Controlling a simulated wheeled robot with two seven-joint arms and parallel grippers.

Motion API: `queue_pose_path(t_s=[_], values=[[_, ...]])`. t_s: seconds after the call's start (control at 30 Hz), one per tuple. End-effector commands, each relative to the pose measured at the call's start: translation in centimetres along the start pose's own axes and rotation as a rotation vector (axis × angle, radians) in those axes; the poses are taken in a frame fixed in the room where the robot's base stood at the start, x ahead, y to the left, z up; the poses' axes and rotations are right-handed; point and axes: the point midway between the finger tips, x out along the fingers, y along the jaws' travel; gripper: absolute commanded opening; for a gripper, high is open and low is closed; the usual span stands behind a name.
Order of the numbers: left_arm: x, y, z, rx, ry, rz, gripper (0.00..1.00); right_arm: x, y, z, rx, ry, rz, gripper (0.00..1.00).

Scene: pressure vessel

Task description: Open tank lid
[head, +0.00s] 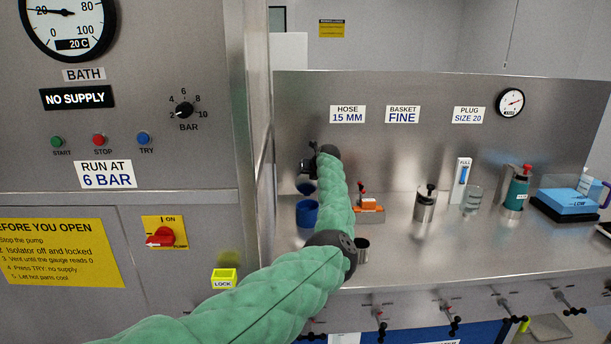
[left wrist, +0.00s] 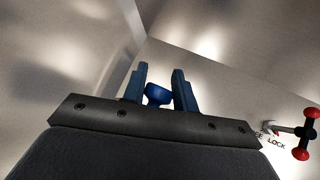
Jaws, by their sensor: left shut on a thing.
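My left arm, in a green sleeve, reaches to the back left of the steel counter. In the head view my left gripper (head: 307,176) is at its end, small and dark against the back panel. A blue rounded piece (head: 305,188) shows right under it, above a blue cylinder (head: 307,213). In the left wrist view a blue rounded piece (left wrist: 158,94) sits between the two blue fingers of my left gripper (left wrist: 160,74), which is shut on it. I cannot tell whether this piece is the tank lid. My right gripper is not in view.
A red-and-black handle (left wrist: 306,131) stands near a LOCK label in the wrist view. A metal cup (head: 362,250), an orange item (head: 370,204), a steel canister (head: 425,203) and a green bottle (head: 516,190) stand right of my arm. A steel cabinet (head: 215,120) borders the left.

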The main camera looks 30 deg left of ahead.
Motion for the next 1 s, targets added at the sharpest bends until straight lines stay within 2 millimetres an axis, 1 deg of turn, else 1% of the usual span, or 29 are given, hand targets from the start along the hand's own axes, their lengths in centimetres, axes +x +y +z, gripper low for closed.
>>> queue_pose_path(t_s=[0.03, 0.27, 0.3, 0.37, 0.4, 0.6, 0.63, 0.77, 1.0], values=[[0.2, -0.8, -0.9, 0.006, 0.008, -0.007, 0.00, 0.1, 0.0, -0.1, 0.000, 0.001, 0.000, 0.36], [0.3, -0.8, -1.0, 0.006, 0.009, -0.007, 0.00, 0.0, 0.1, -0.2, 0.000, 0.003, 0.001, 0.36], [0.3, -0.8, -1.0, 0.006, 0.009, -0.007, 0.32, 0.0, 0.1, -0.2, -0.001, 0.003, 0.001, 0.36], [0.3, -0.8, -1.0, 0.006, 0.009, -0.007, 0.44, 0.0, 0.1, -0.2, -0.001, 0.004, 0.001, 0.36], [0.3, -0.8, -0.9, 0.006, 0.009, -0.007, 0.47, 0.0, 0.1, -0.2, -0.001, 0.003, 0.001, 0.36], [0.3, -0.5, -0.8, 0.004, 0.008, -0.004, 0.47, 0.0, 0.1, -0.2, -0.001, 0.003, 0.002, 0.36], [0.2, -0.8, -0.9, 0.006, 0.009, -0.007, 0.47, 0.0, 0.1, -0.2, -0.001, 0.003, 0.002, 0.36], [0.1, -0.8, -0.8, 0.006, 0.009, -0.007, 0.47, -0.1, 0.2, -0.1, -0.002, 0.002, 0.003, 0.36], [-1.0, -0.8, 0.0, 0.005, 0.006, -0.007, 0.47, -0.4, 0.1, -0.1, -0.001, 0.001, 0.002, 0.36]])
